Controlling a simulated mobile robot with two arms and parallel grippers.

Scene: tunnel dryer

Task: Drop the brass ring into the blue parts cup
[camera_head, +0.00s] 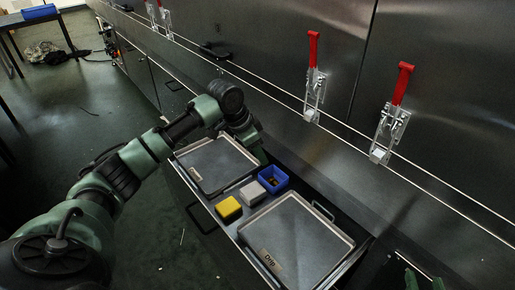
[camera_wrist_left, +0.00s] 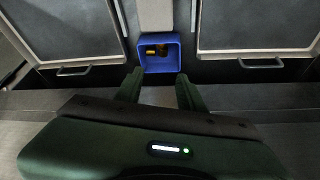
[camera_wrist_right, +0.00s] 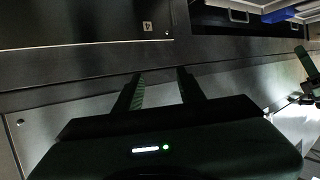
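The blue parts cup (camera_head: 284,184) sits in the open drawer between two covered trays, beside a grey block. In the left wrist view the cup (camera_wrist_left: 159,68) is just beyond my left fingertips. Small brass-coloured pieces (camera_wrist_left: 152,47) lie inside it; I cannot tell whether one is the brass ring, and I see no ring elsewhere. My left gripper (camera_wrist_left: 158,76) is open with nothing between its fingers, close to the cup. My right gripper (camera_wrist_right: 157,76) is open and empty, in front of dark metal panels; its green fingers show at the head view's lower right (camera_head: 417,278).
Lidded trays (camera_head: 217,165) and (camera_head: 298,243) flank the cup. A yellow block (camera_head: 229,209) and the grey block (camera_head: 253,193) stand beside it. Red-handled clamps (camera_head: 314,80) and (camera_head: 394,112) stick out from the machine wall. A table (camera_head: 30,16) stands far left; the floor between is mostly clear.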

